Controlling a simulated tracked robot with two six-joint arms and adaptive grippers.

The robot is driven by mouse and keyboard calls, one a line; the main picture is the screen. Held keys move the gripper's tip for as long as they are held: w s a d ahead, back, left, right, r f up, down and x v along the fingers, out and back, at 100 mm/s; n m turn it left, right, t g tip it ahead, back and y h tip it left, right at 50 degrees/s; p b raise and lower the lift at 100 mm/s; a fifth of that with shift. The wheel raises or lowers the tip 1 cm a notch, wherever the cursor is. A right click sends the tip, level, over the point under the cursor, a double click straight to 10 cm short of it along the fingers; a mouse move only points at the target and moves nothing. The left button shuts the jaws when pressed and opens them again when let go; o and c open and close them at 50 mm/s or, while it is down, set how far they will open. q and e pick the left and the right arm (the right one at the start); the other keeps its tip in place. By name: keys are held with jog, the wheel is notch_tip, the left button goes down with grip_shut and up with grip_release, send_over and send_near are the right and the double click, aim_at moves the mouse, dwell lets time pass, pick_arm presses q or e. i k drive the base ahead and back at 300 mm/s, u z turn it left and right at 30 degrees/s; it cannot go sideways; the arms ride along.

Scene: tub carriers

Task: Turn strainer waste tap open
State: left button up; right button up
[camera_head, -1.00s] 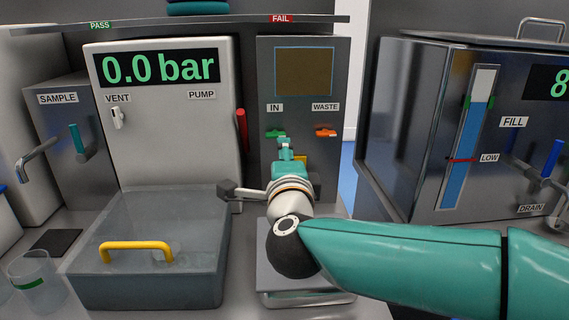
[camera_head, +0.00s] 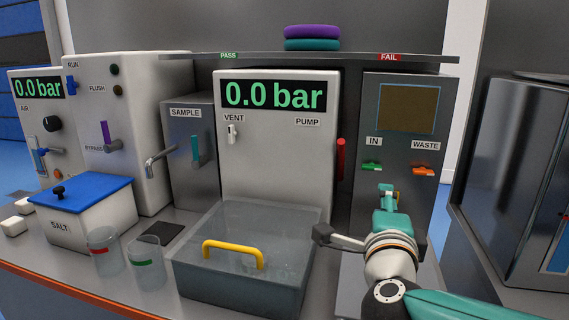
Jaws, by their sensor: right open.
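The strainer is a dark grey cabinet (camera_head: 366,105) with a brown window and the labels IN and WASTE. Its waste tap (camera_head: 423,170) has an orange handle under the WASTE label, lying about level. The green-handled IN tap (camera_head: 372,166) is to its left and also lies about level. My right gripper (camera_head: 388,190) is open and empty in front of the cabinet, below and between the two taps, closer to the IN tap in the picture. It appears apart from both. The gripper partly covers a small yellow thing. My left gripper is out of view.
A clear tub with a yellow handle (camera_head: 233,248) stands left of my right arm. A shelf (camera_head: 300,56) runs overhead. A steel tank (camera_head: 510,190) is at right.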

aim_at(421, 171)
jog(key=k, duration=0.9)
